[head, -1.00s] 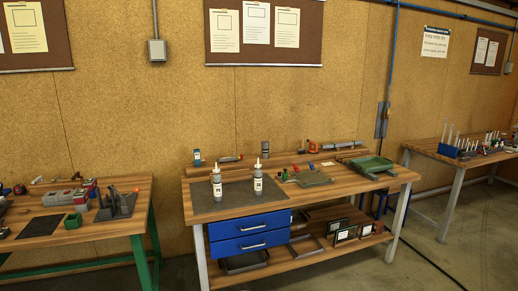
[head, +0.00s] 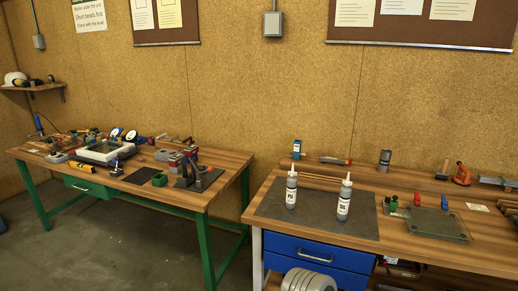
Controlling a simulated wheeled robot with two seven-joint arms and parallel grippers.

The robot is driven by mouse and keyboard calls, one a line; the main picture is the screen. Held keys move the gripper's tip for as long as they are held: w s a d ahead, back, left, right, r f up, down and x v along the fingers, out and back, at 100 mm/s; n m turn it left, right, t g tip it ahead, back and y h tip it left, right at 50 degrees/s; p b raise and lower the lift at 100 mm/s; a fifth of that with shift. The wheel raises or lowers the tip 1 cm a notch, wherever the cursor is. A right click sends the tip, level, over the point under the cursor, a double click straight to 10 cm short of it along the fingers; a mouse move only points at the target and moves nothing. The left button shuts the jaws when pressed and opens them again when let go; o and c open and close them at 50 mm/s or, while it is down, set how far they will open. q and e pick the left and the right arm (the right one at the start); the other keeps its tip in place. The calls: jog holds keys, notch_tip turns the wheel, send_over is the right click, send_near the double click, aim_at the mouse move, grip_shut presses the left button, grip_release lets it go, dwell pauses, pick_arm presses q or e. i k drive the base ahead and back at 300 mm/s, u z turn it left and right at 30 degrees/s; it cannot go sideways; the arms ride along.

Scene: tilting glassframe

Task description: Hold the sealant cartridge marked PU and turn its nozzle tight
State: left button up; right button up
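Two grey cartridges with pale nozzles stand upright, apart, on the dark mat (head: 325,226) of the right-hand bench. The left cartridge (head: 291,190) has a white label that seems to read PU. The right cartridge (head: 344,198) also has a white label, too small to read surely. Each nozzle points up; I cannot tell how tight either sits. Neither of my grippers is in view, and nothing touches the cartridges.
Behind the mat are a blue-labelled container (head: 296,149) and a grey can (head: 384,160). A glass-like panel (head: 438,223) lies to the right. Blue drawers (head: 318,253) are under the bench. A cluttered green-legged bench (head: 130,165) stands left, with a floor gap between.

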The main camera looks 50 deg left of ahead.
aim_at(292, 173)
jog(key=u, duration=0.95)
jog(key=i, duration=0.75)
jog(key=u, duration=0.75)
